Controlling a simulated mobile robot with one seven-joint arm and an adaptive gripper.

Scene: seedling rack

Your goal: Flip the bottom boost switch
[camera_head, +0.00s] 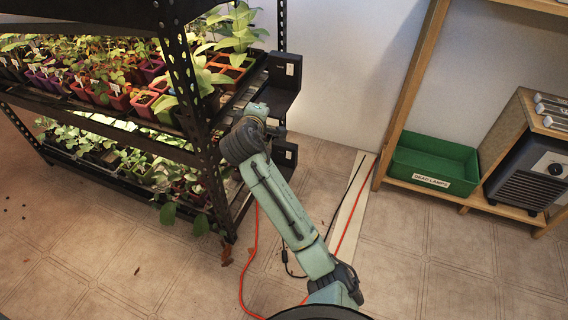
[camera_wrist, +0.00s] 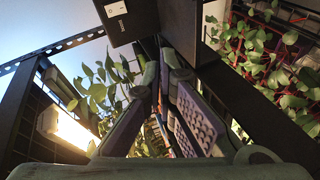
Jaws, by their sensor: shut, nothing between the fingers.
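Two black switch boxes are fixed to the right end of the seedling rack in the head view. The upper box (camera_head: 281,84) has a small white switch (camera_head: 290,69). The bottom box (camera_head: 285,152) sits lower, with a small pale switch (camera_head: 288,155) on its face, partly behind my arm. My gripper (camera_head: 258,110) is at the rack's end, between the heights of the two boxes, its fingers hard to see there. In the wrist view my gripper (camera_wrist: 164,68) is shut and empty. A black box (camera_wrist: 128,20) with a white switch (camera_wrist: 122,10) is just beyond the fingertips; which box is unclear.
The rack post (camera_head: 188,80) and leafy seedlings (camera_head: 238,28) are close to my gripper. A red cord (camera_head: 247,262) and a dark cable lie on the floor. A green bin (camera_head: 433,158) and a heater (camera_head: 525,180) stand on the right shelf. The right floor is clear.

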